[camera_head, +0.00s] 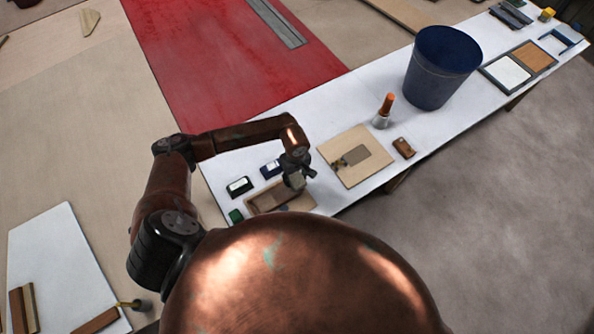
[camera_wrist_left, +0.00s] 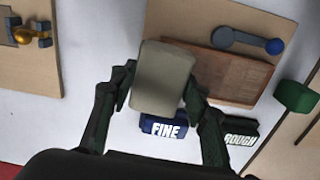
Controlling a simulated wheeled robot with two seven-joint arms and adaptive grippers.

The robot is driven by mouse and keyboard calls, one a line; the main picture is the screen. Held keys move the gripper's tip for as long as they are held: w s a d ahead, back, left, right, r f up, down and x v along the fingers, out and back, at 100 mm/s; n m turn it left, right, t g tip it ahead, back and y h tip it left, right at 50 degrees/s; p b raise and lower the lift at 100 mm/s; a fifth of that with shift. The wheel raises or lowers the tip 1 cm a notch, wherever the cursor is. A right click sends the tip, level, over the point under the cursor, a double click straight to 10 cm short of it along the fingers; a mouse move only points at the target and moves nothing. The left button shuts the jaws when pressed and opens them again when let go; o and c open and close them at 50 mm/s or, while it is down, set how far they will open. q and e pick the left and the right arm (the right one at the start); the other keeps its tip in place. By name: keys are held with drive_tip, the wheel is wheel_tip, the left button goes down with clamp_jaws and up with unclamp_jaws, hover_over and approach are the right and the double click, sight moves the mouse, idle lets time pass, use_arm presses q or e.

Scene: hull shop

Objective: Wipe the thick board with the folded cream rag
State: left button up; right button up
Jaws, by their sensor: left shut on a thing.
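My left gripper (camera_wrist_left: 158,95) is shut on the folded cream rag (camera_wrist_left: 162,78), a thick pale pad between its two fingers. The thick board (camera_wrist_left: 222,72) is a reddish-brown slab on a larger tan panel. In the wrist view the rag overlaps its left end and hides part of it; I cannot tell whether they touch. In the head view my left gripper (camera_head: 298,177) is at the right end of the thick board (camera_head: 264,196), near the table's front edge. My right gripper is not in view.
A blue FINE block (camera_wrist_left: 168,127), a dark ROUGH block (camera_wrist_left: 240,130) and a green block (camera_wrist_left: 296,96) lie close around the board. A grey tool with a blue ball (camera_wrist_left: 273,46) lies beside it.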

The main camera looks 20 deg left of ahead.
use_arm(q)
drive_tip(key=shift+w+r+p, duration=0.15)
drive_tip(key=shift+r+p, duration=0.2)
drive_tip(key=shift+r, duration=0.5)
drive_tip(key=shift+r+p, duration=0.5)
drive_tip(key=shift+r, duration=0.75)
drive_tip(key=shift+r, duration=0.1)
